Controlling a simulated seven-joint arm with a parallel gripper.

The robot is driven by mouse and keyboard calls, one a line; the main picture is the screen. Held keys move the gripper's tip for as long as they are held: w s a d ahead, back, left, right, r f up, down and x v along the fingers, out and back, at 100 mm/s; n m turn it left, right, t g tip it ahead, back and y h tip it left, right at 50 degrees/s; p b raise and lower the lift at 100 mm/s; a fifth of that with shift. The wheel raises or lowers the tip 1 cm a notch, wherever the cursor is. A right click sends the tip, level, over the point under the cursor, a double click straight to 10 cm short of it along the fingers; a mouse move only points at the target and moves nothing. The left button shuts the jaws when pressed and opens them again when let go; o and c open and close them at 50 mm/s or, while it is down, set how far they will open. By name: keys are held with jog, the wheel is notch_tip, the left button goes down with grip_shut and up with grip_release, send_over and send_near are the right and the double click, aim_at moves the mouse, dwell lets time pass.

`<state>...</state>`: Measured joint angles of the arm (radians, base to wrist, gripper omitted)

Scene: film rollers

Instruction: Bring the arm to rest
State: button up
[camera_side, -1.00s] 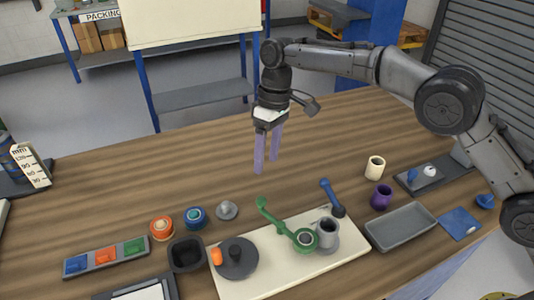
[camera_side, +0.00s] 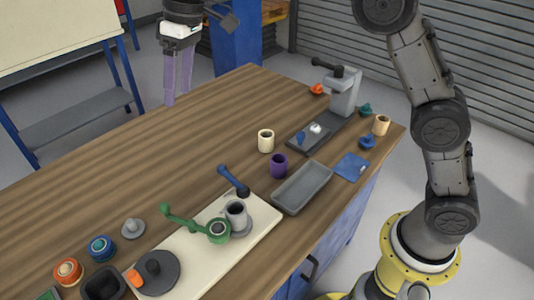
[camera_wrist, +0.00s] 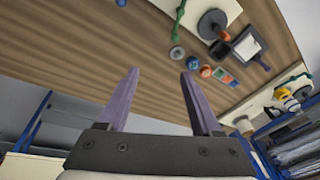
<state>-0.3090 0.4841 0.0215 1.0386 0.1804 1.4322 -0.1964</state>
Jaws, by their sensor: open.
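My gripper (camera_side: 178,98) hangs near the upper left of the side view with its two purple fingers pointing down. It is above the far edge of the wooden table (camera_side: 110,165). The fingers are apart with nothing between them. In the wrist view my gripper (camera_wrist: 160,75) also shows open and empty, with the table beyond the fingertips. My arm reaches in from the base at the right of the side view; its middle part is cut off by the top edge.
A cream board (camera_side: 205,270) bears a green-handled tool (camera_side: 195,225), a grey cup (camera_side: 236,213) and a dark disc (camera_side: 158,272). The table's far left part is clear.

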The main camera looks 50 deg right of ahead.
jog(key=s+d+r+m+t, duration=0.1)
jog(key=s+d+r, duration=0.2)
jog(key=s+d, duration=0.25)
jog(key=s+d+r+m+t+h, duration=0.1)
jog(key=s+d+r, duration=0.1)
jog(key=s+d, duration=0.35)
jog(key=s+d+r+m+t, duration=0.1)
jog(key=s+d+r, duration=0.25)
jog(key=s, duration=0.45)
jog(key=s+d+f+m+t+h, duration=0.1)
jog(key=s+d+f, duration=0.4)
jog(key=s+f, duration=0.8)
jog(key=shift+s+f+m+h, duration=0.25)
jog(key=shift+f+m+h, duration=0.05)
jog(key=shift+f+m, duration=0.55)
